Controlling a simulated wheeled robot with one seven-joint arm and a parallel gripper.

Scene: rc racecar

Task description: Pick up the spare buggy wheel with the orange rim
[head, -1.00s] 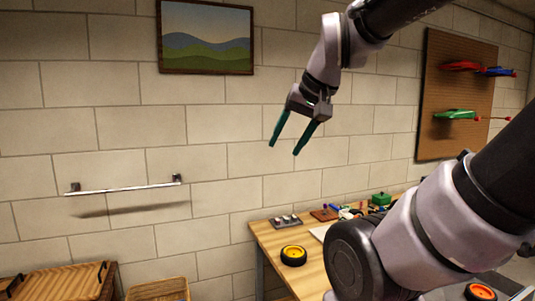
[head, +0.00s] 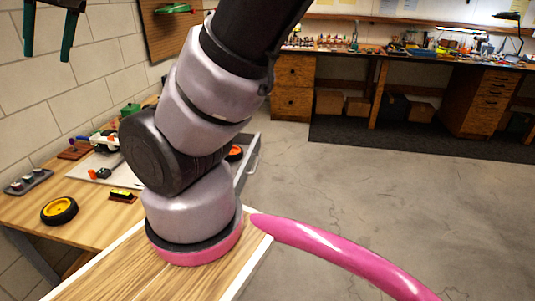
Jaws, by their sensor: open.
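The wheel with the orange rim (head: 234,153) shows just right of my arm, in what looks like an open drawer or tray at the table's right side. My arm hides part of it. Another black wheel, with a yellow rim (head: 59,211), lies flat on the wooden table (head: 85,229) at the left. My gripper (head: 48,42) is at the upper left, high in front of the wall, with its two green fingers apart and pointing down. It is empty and far from both wheels.
A grey tray of small parts (head: 28,182), a brush (head: 123,196) and a white buggy (head: 103,140) are on the table. A pink curved bar (head: 345,256) crosses the lower right. The floor (head: 360,210) is clear toward a far workbench (head: 440,62).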

